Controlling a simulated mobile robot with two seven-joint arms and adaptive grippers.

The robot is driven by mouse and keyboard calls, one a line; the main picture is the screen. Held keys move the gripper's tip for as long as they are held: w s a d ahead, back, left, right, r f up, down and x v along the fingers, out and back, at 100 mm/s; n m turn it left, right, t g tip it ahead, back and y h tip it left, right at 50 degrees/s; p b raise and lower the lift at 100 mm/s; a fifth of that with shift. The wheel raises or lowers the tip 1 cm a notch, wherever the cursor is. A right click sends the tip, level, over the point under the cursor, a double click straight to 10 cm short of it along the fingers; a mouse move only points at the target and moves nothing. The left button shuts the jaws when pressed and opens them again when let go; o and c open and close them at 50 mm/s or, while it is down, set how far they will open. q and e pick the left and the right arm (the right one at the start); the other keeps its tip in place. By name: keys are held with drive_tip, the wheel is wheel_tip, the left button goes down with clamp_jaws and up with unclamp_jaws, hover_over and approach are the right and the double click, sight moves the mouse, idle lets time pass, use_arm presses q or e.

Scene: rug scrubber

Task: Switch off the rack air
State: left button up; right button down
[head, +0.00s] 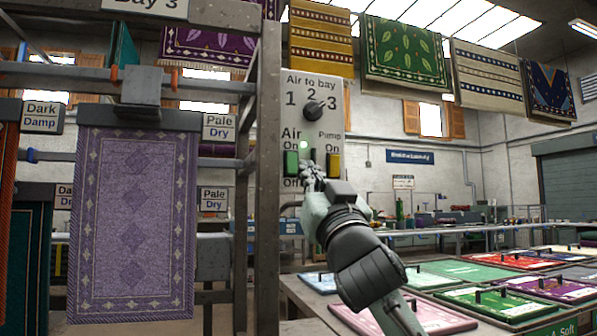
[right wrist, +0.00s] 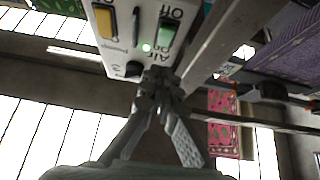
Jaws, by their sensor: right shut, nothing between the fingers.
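The grey control panel (head: 320,85) is fixed to the right of a rack post. It carries a black "Air to bay" knob (head: 314,111), a green air switch (head: 291,164) on the left and a yellow pump switch (head: 334,164) on the right. A small lamp (head: 303,145) glows pale green above and between them. My right gripper (head: 311,172) is shut and empty, just in front of the panel's lower part, between the switches. In the right wrist view the panel is upside down, with the green switch (right wrist: 168,36) beyond the fingertips (right wrist: 159,80). Contact is unclear.
A table with several coloured, handled panels (head: 500,300) stands at lower right. More rugs hang overhead.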

sight(293, 164)
drive_tip(key=w, duration=0.1)
drive_tip(key=w+a, duration=0.1)
drive_tip(key=w, duration=0.3)
drive_tip(key=shift+a+r, duration=0.3)
drive_tip(key=shift+r, duration=0.05)
use_arm(q)
drive_tip(key=shift+r, duration=0.1)
use_arm(e)
drive_tip(key=shift+w+a, duration=0.15)
drive_tip(key=shift+w, duration=0.15)
drive_tip(key=shift+f+b, duration=0.15)
drive_tip(key=shift+b, duration=0.15)
drive_tip(key=t+b, duration=0.1)
drive_tip(key=b, duration=0.1)
drive_tip(key=shift+w+a+b, duration=0.1)
drive_tip(key=shift+w+b, duration=0.25)
drive_tip(key=shift+w, duration=0.05)
use_arm(q)
wheel_tip(293, 164, up, 8)
drive_tip(key=s+a+t+h, duration=0.1)
drive_tip(key=s+t, duration=0.1)
drive_tip(key=t, duration=0.3)
drive_tip(key=shift+s+t+h, duration=0.3)
drive_tip(key=shift+t, duration=0.1)
drive_tip(key=shift+s, duration=0.1)
